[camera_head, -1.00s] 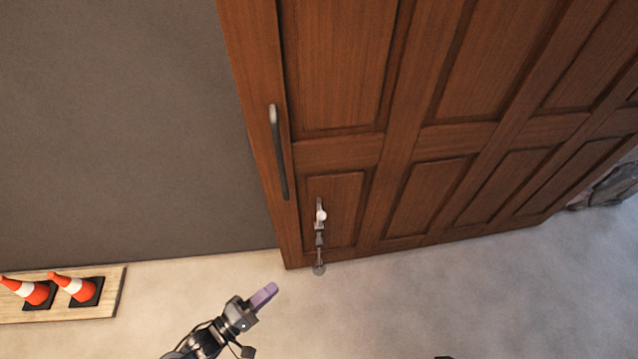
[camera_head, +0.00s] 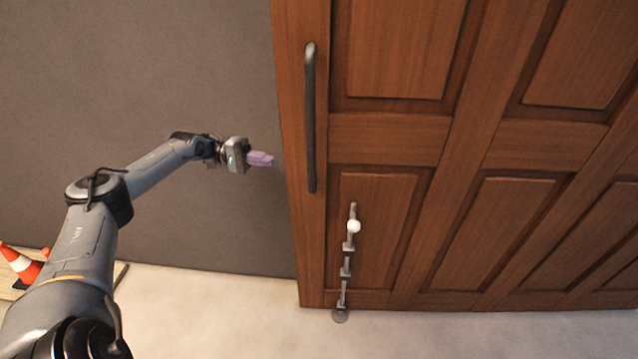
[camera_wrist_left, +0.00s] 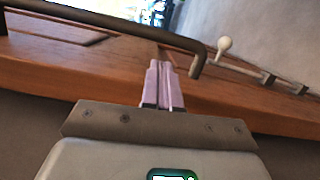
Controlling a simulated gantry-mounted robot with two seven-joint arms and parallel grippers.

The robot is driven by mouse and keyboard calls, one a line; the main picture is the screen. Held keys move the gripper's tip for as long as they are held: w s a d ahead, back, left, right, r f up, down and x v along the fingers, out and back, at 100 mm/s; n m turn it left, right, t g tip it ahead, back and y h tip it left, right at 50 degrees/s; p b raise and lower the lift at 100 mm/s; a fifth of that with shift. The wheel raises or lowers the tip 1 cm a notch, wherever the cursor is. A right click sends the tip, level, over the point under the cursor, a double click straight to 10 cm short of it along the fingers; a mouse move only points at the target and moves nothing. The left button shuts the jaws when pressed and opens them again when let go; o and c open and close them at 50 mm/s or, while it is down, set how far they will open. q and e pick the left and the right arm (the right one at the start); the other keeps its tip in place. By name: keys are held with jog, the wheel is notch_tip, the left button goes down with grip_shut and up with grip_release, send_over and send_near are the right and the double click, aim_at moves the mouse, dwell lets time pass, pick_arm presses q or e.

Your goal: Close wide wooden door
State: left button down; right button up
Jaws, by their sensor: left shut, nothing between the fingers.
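The wide wooden door (camera_head: 390,140) is brown and panelled and fills the right half of the head view. A dark bar handle (camera_head: 310,118) stands upright near its left edge. A metal bolt with a white knob (camera_head: 353,227) sits low on the door. My left gripper (camera_head: 272,160) is shut and empty, just left of the door's edge at about the handle's lower half. In the left wrist view its fingers (camera_wrist_left: 163,85) point at the door edge, close to the end of the handle (camera_wrist_left: 130,27). Contact cannot be told. My right gripper is not in view.
A grey wall (camera_head: 150,80) lies left of the door. An orange and white cone (camera_head: 22,262) stands at the lower left, partly behind my arm. The pale floor (camera_head: 220,305) in front of the door is clear.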

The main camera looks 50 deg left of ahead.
aim_at(297, 159)
pick_arm(q)
jog(key=shift+m, duration=0.4)
jog(key=b+x, duration=0.1)
jog(key=x, duration=0.2)
jog(key=r+b+x, duration=0.1)
jog(key=x, duration=0.5)
jog(key=shift+w+a+r+b, duration=0.2)
jog(key=shift+w+b, duration=0.2)
jog(key=shift+w, duration=0.1)
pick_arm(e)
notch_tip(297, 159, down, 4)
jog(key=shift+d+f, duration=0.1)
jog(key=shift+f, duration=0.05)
